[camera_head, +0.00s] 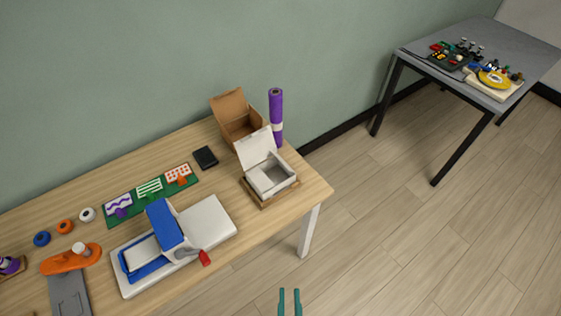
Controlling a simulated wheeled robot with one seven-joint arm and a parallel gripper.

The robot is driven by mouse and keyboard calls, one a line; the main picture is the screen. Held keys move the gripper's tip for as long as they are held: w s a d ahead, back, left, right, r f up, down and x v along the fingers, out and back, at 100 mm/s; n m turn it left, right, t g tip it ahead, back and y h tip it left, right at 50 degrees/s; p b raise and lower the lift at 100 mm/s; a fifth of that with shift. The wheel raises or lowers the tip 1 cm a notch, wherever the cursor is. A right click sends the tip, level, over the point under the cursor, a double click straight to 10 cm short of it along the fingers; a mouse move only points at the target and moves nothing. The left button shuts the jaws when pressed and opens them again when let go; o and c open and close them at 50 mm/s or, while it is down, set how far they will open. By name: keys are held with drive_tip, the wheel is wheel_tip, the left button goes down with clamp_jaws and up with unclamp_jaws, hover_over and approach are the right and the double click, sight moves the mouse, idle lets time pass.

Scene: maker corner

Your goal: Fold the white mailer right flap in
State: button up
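The white mailer box (268,189) sits near the right end of the wooden table on a brown tray-like base (247,189). Its lid (254,148) stands up at the back, leaning away. The inside shows grey and open from above. I cannot clearly tell the right flap from the box's right wall at this size. My gripper (290,300) shows only as two teal fingers at the bottom edge. They are apart with nothing between them. The gripper is well in front of the mailer, beyond the table's edge over the floor, and touches nothing.
An open brown carton (239,122) and a purple roll (276,117) stand just behind the mailer. A blue-and-white machine (167,236) with a red-tipped handle lies to its left. The floor right of the table (312,187) is clear. A grey table (515,60) stands far right.

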drive_tip(key=s, duration=0.1)
drive_tip(key=m+g+y, duration=0.1)
drive_tip(key=m+y, duration=0.2)
drive_tip(key=m, duration=1.7)
approach(280, 160)
drive_tip(key=s+f, duration=0.1)
drive_tip(key=f, duration=0.1)
drive_tip(key=s+d+f, duration=0.1)
drive_tip(key=s+f, duration=0.1)
drive_tip(key=s+d+f, duration=0.1)
drive_tip(key=s+f, duration=0.1)
drive_tip(key=shift+s+f, duration=0.1)
drive_tip(key=shift+s, duration=0.15)
drive_tip(key=w+r+m+y, duration=0.3)
drive_tip(key=w+r, duration=0.2)
drive_tip(key=w, duration=0.1)
drive_tip(key=shift+g, duration=0.3)
drive_tip(key=x, duration=1)
drive_tip(key=shift+r, duration=0.2)
